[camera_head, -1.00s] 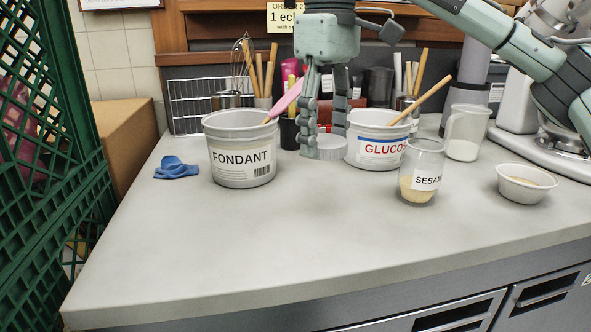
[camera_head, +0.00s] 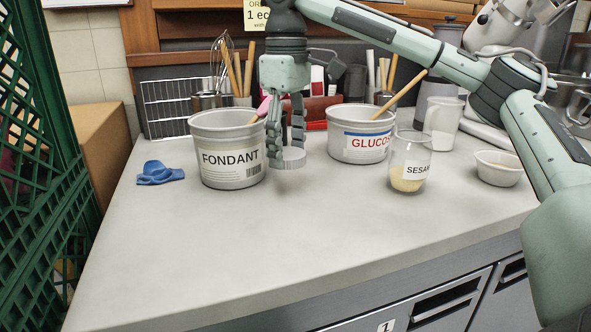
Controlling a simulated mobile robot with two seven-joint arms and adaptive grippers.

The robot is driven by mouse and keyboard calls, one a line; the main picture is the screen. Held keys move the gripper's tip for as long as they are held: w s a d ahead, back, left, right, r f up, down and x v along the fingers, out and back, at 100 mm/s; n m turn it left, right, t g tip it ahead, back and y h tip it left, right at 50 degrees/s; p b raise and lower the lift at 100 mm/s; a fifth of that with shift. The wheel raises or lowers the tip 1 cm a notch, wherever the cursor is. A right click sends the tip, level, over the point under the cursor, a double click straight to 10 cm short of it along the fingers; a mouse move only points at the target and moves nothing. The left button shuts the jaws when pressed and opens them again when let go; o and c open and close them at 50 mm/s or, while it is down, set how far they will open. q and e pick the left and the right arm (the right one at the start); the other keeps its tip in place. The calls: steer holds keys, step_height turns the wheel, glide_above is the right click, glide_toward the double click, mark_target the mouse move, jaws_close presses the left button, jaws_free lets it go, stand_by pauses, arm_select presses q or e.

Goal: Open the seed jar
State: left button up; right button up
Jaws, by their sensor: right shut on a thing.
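The seed jar (camera_head: 408,163) is clear glass with a label reading "SESA" and pale seeds at the bottom. It stands upright on the counter, right of centre, and its top is open. My right gripper (camera_head: 286,148) points down, shut on a grey ridged lid (camera_head: 288,158). It holds the lid between the fondant tub and the glucose tub, to the left of the jar and apart from it. Whether the lid touches the counter I cannot tell. My left gripper is not in view.
The fondant tub (camera_head: 225,168) is close left of my right gripper. The glucose tub (camera_head: 358,145) stands behind the jar, and a small white bowl (camera_head: 497,169) is to its right. A blue cloth (camera_head: 160,173) lies at left. The front counter (camera_head: 270,250) is clear.

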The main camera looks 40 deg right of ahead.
mark_target(295, 148)
steer(key=shift+w+d+f, duration=0.25)
steer(key=shift+d+f, duration=0.2)
steer(key=shift+d, duration=0.15)
steer(key=shift+w+d+f, duration=0.25)
steer(key=shift+d+f, duration=0.2)
steer(key=shift+d, duration=0.15)
step_height(295, 148, down, 3)
steer(key=shift+f, duration=0.4)
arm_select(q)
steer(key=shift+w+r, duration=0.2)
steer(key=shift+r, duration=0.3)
